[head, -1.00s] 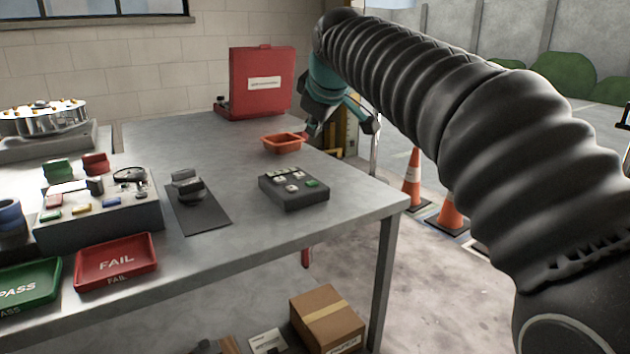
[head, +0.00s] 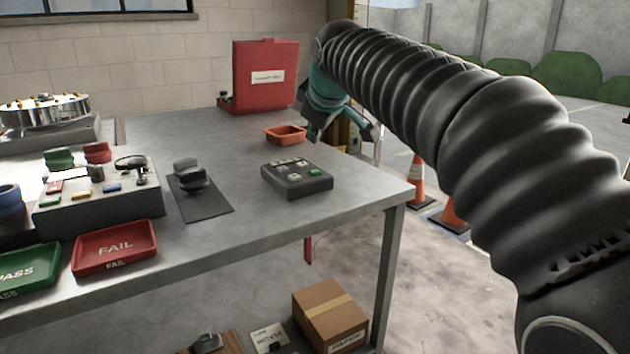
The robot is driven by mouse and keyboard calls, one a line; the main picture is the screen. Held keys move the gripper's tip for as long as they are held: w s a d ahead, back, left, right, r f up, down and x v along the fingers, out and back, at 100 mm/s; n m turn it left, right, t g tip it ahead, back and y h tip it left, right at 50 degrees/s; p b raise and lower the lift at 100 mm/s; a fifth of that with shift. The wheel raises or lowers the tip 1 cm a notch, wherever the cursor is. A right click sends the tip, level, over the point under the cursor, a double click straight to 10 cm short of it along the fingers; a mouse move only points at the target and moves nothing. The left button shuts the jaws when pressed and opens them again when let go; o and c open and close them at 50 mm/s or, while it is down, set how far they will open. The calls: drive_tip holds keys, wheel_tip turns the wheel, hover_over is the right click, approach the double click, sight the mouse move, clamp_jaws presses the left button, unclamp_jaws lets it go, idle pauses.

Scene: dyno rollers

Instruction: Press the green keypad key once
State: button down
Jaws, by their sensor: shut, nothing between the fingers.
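The dark grey keypad (head: 297,186) lies on the grey table near its right corner. It has several pale keys and one green key (head: 315,171) at its right front. My gripper (head: 314,133), teal with dark parts, hangs from my arm behind the keypad and just right of the orange tray. It is shut with nothing in it, and in the picture it is apart from the green key. My arm and its dark ribbed sleeve partly hide the gripper.
An orange tray (head: 285,136) sits behind the keypad, with an open red case (head: 265,80) farther back. A black knob on a dark mat (head: 206,200) stands left. A red FAIL tray (head: 115,250) lies at the front left. The table around the keypad is clear.

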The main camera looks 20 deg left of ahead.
sight(315, 172)
drive_tip(key=shift+f+b, duration=1.5)
drive_tip(key=shift+f, duration=0.85)
drive_tip(key=shift+f, duration=0.15)
drive_tip(key=shift+f, duration=0.25)
drive_tip(key=shift+f+b, duration=0.45)
idle(0.5)
drive_tip(key=shift+r+p, duration=0.85)
wheel_tip(315, 172, up, 5)
drive_tip(key=p, duration=0.5)
